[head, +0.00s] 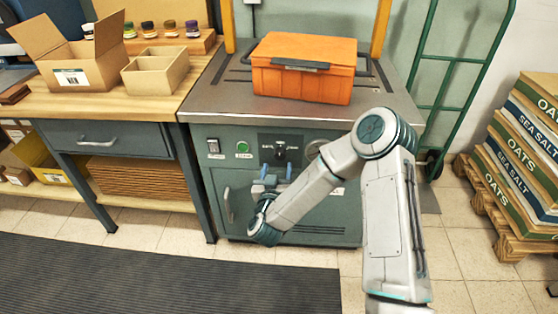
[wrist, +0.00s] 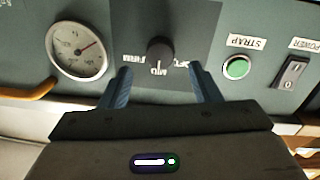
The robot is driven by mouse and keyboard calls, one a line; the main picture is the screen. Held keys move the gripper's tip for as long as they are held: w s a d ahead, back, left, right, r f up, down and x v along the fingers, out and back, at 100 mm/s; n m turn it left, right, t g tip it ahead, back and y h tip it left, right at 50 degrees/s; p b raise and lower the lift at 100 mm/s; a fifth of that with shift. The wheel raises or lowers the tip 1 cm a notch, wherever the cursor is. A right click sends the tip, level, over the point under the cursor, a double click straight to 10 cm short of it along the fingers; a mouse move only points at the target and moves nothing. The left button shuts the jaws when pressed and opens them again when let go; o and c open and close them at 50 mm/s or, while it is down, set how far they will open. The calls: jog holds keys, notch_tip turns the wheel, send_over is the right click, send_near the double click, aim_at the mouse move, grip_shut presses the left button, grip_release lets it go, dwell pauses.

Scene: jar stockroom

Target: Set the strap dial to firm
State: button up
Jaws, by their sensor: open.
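The strap dial, a dark knob (head: 280,152) on a black plate, is on the front of the green strapping machine (head: 215,180). In the wrist view, which is upside down, the dial (wrist: 160,50) sits between and just beyond my fingertips, apart from them. Lettering around it appears to read FIRM at picture left, MID below, and a partly covered label at right. The knob's pointer is too dark to read for certain. My gripper (wrist: 160,70) is open and empty, its blue fingers either side of the dial; it also shows in the head view (head: 277,172).
The wrist view shows a gauge (wrist: 79,50), green STRAP button (wrist: 236,68) and POWER switch (wrist: 291,72) beside the dial. An orange crate (head: 300,88) rests on the machine top. A workbench (head: 95,100) stands left; stacked sacks (head: 520,140) stand right.

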aim_at(280, 157)
jog(key=w, duration=0.5)
jog(key=shift+d, duration=0.2)
jog(key=c, duration=1)
